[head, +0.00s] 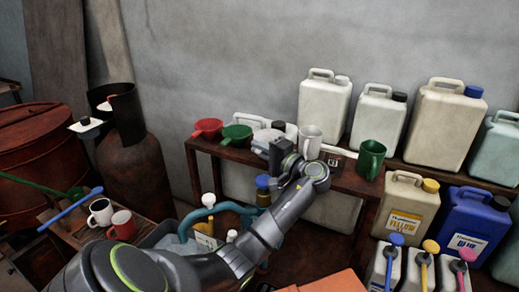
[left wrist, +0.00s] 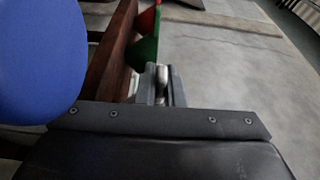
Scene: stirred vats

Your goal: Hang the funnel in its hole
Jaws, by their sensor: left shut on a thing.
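A pale grey-white funnel (head: 265,138) is at my left gripper (head: 277,152), at the rack's front edge in the head view. The gripper hides much of it. In the left wrist view the fingers (left wrist: 161,88) are shut on a narrow pale part of it. A red funnel (head: 207,128) and a green funnel (head: 236,135) sit in the wooden rack (head: 225,150), left of the gripper. Their cones also show in the left wrist view, red (left wrist: 146,20) and green (left wrist: 146,50). The hole under the pale funnel is hidden. My right gripper is not in view.
A white mug (head: 310,142) and a green mug (head: 371,160) stand right of the gripper. Several canisters stand at the right.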

